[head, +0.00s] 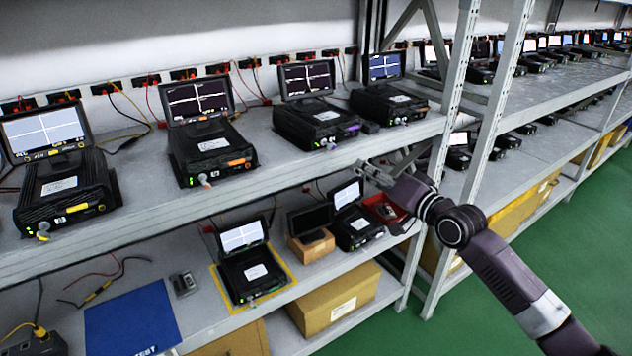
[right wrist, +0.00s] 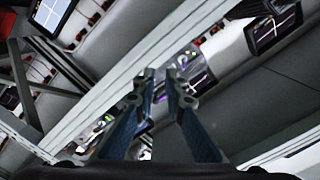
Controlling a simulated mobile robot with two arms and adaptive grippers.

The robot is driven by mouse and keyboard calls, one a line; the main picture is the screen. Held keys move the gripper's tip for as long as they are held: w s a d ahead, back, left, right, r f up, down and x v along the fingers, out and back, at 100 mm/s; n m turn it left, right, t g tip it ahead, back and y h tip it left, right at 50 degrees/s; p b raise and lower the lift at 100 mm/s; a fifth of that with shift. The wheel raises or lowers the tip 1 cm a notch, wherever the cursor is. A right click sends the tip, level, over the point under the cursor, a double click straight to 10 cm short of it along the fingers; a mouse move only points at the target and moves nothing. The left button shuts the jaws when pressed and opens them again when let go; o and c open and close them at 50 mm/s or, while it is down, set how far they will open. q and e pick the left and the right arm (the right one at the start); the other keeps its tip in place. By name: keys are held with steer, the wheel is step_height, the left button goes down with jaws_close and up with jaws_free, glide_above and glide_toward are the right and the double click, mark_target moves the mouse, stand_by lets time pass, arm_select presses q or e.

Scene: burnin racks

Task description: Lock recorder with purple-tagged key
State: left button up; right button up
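The recorder with the purple tag (head: 353,128) is a black unit (head: 300,122) with a raised screen on the upper shelf. A small key-like piece (head: 332,145) shows at its front, beside green lights. Whether it is turned cannot be told. My right gripper (head: 366,170) is just below and in front of the upper shelf's edge, to the right of this recorder and apart from it. In the right wrist view my right gripper (right wrist: 160,74) has a narrow gap between its fingertips and holds nothing visible. My left gripper is not in view.
The upper shelf (head: 270,165) also bears recorders with yellow (head: 77,208), orange (head: 238,162) and other tags. A rack upright (head: 452,100) stands right of the purple-tagged recorder. Below are a red bin (head: 384,208), a blue mat (head: 130,320) and cardboard boxes (head: 335,300).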

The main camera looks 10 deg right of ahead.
steer(key=shift+y, duration=0.6)
steer(key=w+a+r, duration=0.1)
steer(key=w, duration=0.1)
steer(key=w+a+r, duration=0.1)
steer(key=w+a, duration=0.1)
steer(key=w+a+r+p, duration=0.1)
steer(key=w+a, duration=0.1)
steer(key=shift+a, duration=0.1)
steer(key=shift+w, duration=0.15)
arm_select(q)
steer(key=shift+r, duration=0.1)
arm_select(e)
jaws_close()
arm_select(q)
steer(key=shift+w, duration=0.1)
arm_select(e)
steer(key=shift+n, duration=0.3)
